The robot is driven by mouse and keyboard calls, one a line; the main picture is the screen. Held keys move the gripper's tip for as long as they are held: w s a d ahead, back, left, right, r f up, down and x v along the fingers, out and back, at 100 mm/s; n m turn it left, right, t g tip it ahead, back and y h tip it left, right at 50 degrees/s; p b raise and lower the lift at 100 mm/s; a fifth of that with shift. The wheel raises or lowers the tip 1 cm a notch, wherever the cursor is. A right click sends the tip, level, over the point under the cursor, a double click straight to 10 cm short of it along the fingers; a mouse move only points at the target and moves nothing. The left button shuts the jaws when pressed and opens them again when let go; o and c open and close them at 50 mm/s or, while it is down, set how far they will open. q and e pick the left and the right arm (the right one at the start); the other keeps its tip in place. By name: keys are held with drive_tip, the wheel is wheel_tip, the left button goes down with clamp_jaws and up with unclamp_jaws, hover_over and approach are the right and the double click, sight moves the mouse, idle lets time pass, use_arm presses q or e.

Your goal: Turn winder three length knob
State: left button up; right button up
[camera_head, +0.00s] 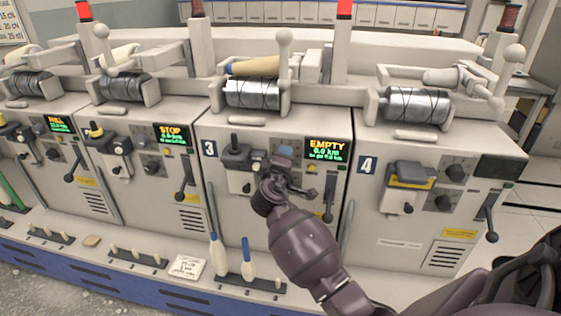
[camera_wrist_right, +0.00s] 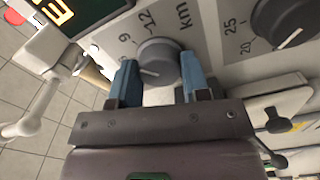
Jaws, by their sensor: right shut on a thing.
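Winder three (camera_head: 222,170) carries a "3" label and a lit display (camera_head: 325,150) reading "EMPTY" and 0.0 km. Its length knob (camera_wrist_right: 158,57) is round and dark grey with a white pointer line, on a scale marked "km" with 12 visible. My right gripper (camera_head: 284,156) is at winder three's front panel, left of the display, and hides the knob in the head view. In the right wrist view, its blue fingers (camera_wrist_right: 160,80) stand on either side of the knob and are shut on it. My left gripper is not in view.
A second knob (camera_wrist_right: 287,22), with 20 and 25 on its scale, sits beside it. A black lever (camera_head: 328,205) hangs right of my gripper. Winder four (camera_head: 410,225) stands to the right. Blue-and-white tools (camera_head: 248,262) stand on the ledge below.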

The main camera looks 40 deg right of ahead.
drive_tip(key=shift+f+m+b, duration=0.15)
drive_tip(key=shift+m+b, duration=0.2)
drive_tip(key=shift+m, duration=0.75)
drive_tip(key=o, duration=0.9)
drive_tip(key=shift+a, duration=0.1)
